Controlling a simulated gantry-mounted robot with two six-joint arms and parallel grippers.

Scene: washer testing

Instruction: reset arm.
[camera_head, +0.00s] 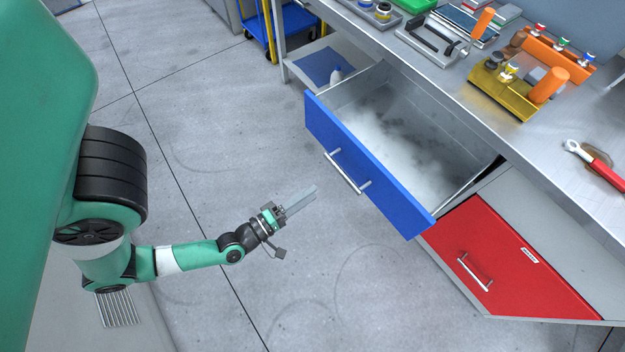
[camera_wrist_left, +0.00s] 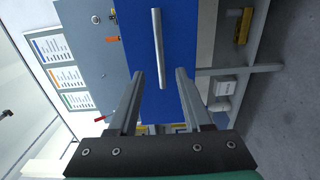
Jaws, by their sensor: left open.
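My left gripper (camera_head: 300,200) is open and empty over the floor, to the left of the open blue drawer (camera_head: 345,160) and apart from it. In the left wrist view, its two fingers (camera_wrist_left: 158,90) point toward the blue drawer front (camera_wrist_left: 178,60), and the silver handle (camera_wrist_left: 158,50) shows between and beyond them. In the head view the drawer is pulled out, its grey inside looks empty, and its handle (camera_head: 347,173) is free of the gripper. My right gripper is not in view.
A red drawer (camera_head: 510,265) sits shut right of the blue one. The workbench (camera_head: 510,125) above carries a yellow block (camera_head: 505,90), an orange block (camera_head: 555,55) and a red-handled tool (camera_head: 598,168). A blue cart (camera_head: 290,25) stands at the back. Floor (camera_head: 310,290) around my left gripper is clear.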

